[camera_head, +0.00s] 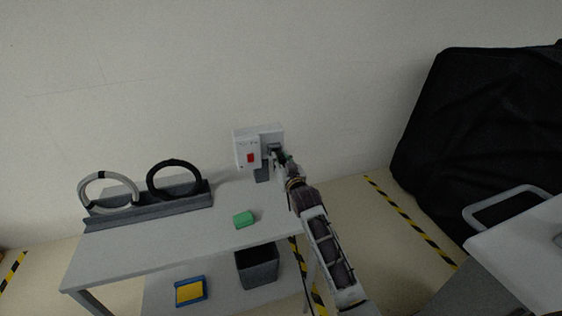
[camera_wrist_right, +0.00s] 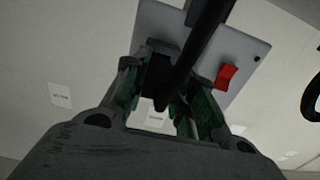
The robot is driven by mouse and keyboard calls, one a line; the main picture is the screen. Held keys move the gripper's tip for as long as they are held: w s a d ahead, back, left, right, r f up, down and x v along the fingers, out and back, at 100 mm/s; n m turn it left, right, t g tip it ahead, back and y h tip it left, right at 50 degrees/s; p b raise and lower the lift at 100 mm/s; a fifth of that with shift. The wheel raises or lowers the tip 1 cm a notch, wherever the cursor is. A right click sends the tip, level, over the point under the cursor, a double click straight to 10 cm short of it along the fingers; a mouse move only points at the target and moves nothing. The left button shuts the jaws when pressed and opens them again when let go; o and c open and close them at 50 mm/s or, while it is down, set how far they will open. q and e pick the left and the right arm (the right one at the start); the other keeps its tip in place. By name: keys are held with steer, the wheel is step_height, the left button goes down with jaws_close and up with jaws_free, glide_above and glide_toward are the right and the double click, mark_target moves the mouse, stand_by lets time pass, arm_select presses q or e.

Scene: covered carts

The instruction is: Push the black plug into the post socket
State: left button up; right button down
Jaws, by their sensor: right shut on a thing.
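The post socket is a white box (camera_head: 240,148) with a red switch (camera_head: 250,157), standing on a dark post (camera_head: 262,174) at the back right of the table. The box also shows in the right wrist view (camera_wrist_right: 245,48), with its red switch (camera_wrist_right: 226,76). My right gripper (camera_head: 278,155) is at the right part of the box. It is shut on the black plug (camera_wrist_right: 160,72), which sits between the fingers in the right wrist view. A dark bar crosses in front of the box there. The contact between plug and socket is hidden. My left gripper is out of view.
A grey table (camera_head: 150,245) carries a dark rack (camera_head: 150,209) with a pale ring (camera_head: 82,190) and a black ring (camera_head: 152,180). A green block (camera_head: 243,219) lies near the right end. A black-covered cart (camera_head: 475,120) and a white cart (camera_head: 530,245) stand at the right.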

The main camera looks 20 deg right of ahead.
mark_target(278, 153)
steer(key=shift+w, duration=1.65)
stand_by(1.5)
steer(key=c, duration=1.1)
jaws_free()
steer(key=shift+s, duration=0.15)
steer(key=shift+s+d, duration=0.1)
steer(key=shift+s, duration=5.7)
